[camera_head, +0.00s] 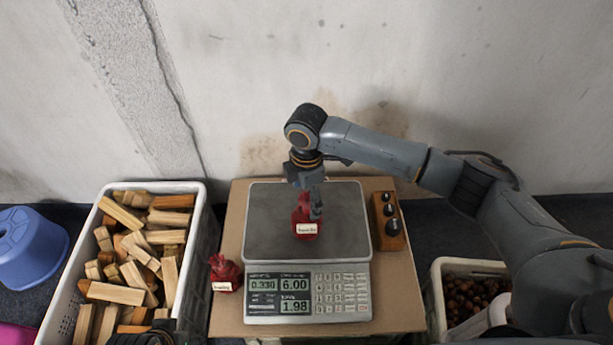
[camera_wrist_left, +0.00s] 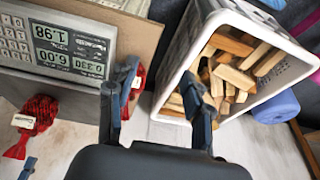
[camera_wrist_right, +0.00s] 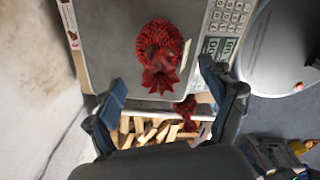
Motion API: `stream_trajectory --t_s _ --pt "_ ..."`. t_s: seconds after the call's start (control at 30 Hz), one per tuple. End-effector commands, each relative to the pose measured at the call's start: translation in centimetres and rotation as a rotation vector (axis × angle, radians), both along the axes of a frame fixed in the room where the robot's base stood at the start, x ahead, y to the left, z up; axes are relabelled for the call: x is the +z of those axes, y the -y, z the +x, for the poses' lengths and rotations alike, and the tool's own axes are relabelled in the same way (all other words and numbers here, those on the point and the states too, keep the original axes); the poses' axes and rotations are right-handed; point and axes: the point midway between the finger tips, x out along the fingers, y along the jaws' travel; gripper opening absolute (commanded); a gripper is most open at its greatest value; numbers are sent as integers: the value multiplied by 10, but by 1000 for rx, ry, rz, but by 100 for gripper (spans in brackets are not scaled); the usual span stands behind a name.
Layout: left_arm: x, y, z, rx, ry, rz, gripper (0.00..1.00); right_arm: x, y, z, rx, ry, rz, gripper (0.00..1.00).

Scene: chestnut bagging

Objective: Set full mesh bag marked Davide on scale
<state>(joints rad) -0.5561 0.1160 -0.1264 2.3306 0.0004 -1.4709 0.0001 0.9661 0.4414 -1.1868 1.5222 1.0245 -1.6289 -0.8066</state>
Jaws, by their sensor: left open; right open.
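A full red mesh bag (camera_head: 303,222) with a pale tag stands on the plate of the scale (camera_head: 263,213); its name is too small to read surely. My right gripper (camera_head: 313,208) is open just above and behind it. In the right wrist view the bag (camera_wrist_right: 160,45) lies ahead of the open fingers (camera_wrist_right: 160,80), apart from them. The scale display reads 0.330, 6.00 and 1.98. A second red bag (camera_head: 225,271) with a tag sits on the cardboard left of the scale. My left gripper (camera_wrist_left: 160,95) is open and empty; the second bag (camera_wrist_left: 138,78) shows beyond its left finger.
A white crate (camera_head: 196,245) of wood pieces stands at left, beside a blue stool (camera_head: 32,247). A wooden block with dark weights (camera_head: 389,214) sits right of the scale. A chestnut crate (camera_head: 437,290) stands at lower right under my right arm. A wall closes the back.

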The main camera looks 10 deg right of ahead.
Motion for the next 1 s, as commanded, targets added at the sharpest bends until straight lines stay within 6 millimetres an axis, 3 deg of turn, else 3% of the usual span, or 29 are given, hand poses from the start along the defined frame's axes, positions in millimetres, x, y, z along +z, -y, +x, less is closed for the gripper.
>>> stream_trajectory --t_s 0.1,0.3,0.57,0.77,1.0 --pt "-20 1 3 -2 -15 1 50 26 0 1 1 4 1 83" --pt "-49 2 6 -4 -29 2 50 55 0 1 0 2 1 83" --pt "-66 2 5 -6 -36 2 50 69 0 0 0 1 0 83" --pt "-67 2 5 -6 -35 2 50 64 -4 -3 -8 -1 13 83" --pt "-66 2 5 -6 -36 2 50 12 -48 -37 -182 13 177 83"
